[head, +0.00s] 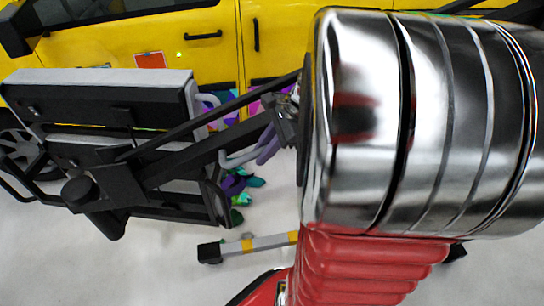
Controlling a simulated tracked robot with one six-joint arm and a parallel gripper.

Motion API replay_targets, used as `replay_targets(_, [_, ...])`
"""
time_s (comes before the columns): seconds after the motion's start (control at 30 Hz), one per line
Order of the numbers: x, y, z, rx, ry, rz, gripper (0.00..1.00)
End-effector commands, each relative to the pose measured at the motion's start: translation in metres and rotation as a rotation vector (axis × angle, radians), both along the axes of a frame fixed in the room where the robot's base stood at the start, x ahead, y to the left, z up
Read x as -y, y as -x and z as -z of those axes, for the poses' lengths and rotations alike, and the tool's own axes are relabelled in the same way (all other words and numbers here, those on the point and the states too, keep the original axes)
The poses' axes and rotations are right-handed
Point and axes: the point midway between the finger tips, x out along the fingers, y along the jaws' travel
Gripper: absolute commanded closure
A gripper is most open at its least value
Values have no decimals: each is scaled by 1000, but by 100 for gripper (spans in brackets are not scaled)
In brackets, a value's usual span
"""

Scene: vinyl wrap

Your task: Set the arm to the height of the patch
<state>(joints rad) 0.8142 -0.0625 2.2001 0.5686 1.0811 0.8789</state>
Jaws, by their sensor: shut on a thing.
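A small orange-red patch (150,61) is on the yellow vehicle's (215,55) door, left of a dark handle. A lamp with pale-topped black panels (105,88) hangs in front of the vehicle at the left, just below the patch in the picture. Its black arm (185,160) runs up to the right. My gripper (266,146), with purple fingers, is shut at a grey curved handle (238,159) beside that arm. The exact contact is small and partly hidden. My chrome and red arm hides the right side, and the lamp stand's post is hard to make out.
A yellow-and-grey base leg (265,243) with a black foot lies on the pale floor (140,270). Purple and green scraps (237,184) lie below the vehicle. Coloured vinyl (222,107) shows on its lower side. Front-left floor is clear.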

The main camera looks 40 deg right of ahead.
Motion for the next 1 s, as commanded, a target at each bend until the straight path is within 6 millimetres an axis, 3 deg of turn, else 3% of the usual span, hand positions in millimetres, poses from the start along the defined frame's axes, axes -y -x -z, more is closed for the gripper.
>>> replay_targets(0.33, [-4,-1,-1,-3,-3,-9,100])
replay_targets(0.37, [-4,-1,-1,-3,-3,-9,82])
replay_targets(0.6, [-4,-1,-1,-2,-2,-11,65])
replay_targets(1.0, [-1,0,-7,0,-1,-11,64])
